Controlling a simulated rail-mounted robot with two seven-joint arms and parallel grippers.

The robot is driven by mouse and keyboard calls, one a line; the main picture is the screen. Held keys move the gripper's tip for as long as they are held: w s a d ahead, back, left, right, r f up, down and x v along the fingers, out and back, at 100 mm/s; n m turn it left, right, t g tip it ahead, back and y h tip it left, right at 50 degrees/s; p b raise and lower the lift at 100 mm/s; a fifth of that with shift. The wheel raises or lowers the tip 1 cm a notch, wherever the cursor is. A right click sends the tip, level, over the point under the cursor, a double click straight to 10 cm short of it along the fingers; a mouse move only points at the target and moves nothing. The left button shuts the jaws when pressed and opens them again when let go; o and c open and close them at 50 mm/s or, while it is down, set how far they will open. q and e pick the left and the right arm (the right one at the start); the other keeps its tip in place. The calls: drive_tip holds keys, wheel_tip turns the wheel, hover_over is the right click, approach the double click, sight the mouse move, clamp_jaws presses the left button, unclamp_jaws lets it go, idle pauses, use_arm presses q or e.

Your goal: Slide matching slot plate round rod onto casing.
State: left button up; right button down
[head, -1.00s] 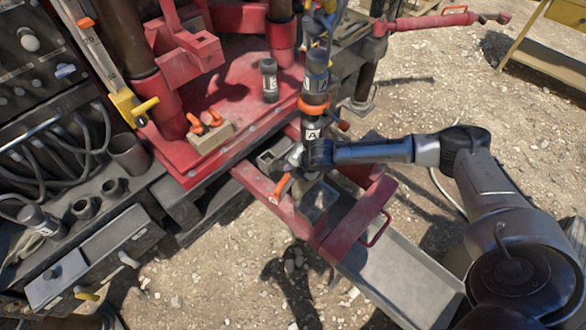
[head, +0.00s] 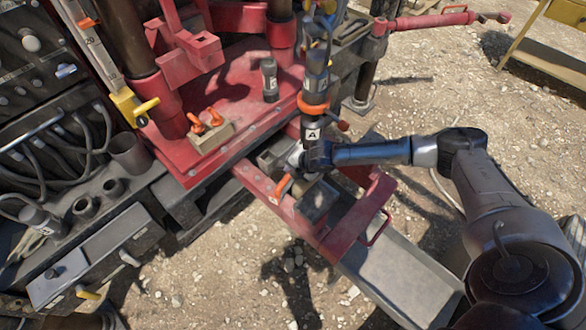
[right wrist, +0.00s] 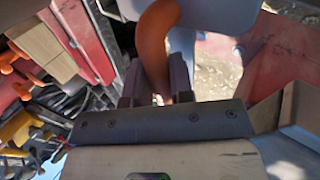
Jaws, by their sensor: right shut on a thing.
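A dark upright rod (head: 314,80) with an orange collar (head: 312,106) and a white "A" label (head: 313,134) hangs over the red frame at the front. My right gripper (head: 300,160) is low beside the rod. In the right wrist view its two fingers (right wrist: 155,85) are shut on an orange curved handle (right wrist: 153,45); a pale grey plate (right wrist: 210,12) shows at the handle's top. An orange handle end (head: 282,186) shows just below the gripper in the head view. The casing mouth and the slot's fit round the rod are hidden. My left gripper is not in view.
Orange handles (head: 205,122) stand on a wooden block (head: 211,136) on the red deck. A short dark cylinder (head: 269,80) stands behind them. A red frame (head: 335,242) and grey trough (head: 400,275) lie below my right arm. Gravel is open to the right.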

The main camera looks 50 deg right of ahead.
drive_tip(key=c, duration=1)
unclamp_jaws()
drive_tip(key=shift+w, duration=0.1)
drive_tip(key=shift+o, duration=0.4)
drive_tip(key=shift+f, duration=0.2)
drive_tip(key=p+v, duration=0.3)
drive_tip(key=v, duration=1.1)
